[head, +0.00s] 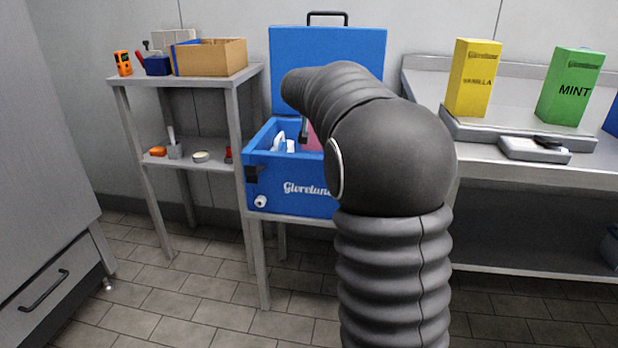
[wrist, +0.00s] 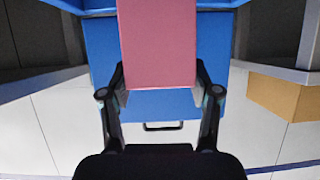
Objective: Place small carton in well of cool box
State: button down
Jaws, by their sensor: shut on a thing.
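The small carton is pink (wrist: 158,42) and sits between the two fingers of my gripper (wrist: 160,88), which is shut on it. In the head view only a sliver of the carton (head: 313,142) shows, at the opening of the blue cool box (head: 290,188). The cool box stands with its lid (head: 327,55) raised behind it. My arm hides the right part of the box and most of my gripper. How deep the carton is in the well cannot be seen.
A white item (head: 283,143) lies in the left part of the cool box. A shelf (head: 184,81) with a cardboard box (head: 210,57) stands at left. At right, a steel bench holds a yellow vanilla carton (head: 473,78) and a green mint carton (head: 570,86).

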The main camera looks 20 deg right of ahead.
aim_at(312, 140)
notch_tip(312, 140, down, 10)
jog(key=b, duration=0.7)
jog(key=shift+f, duration=0.1)
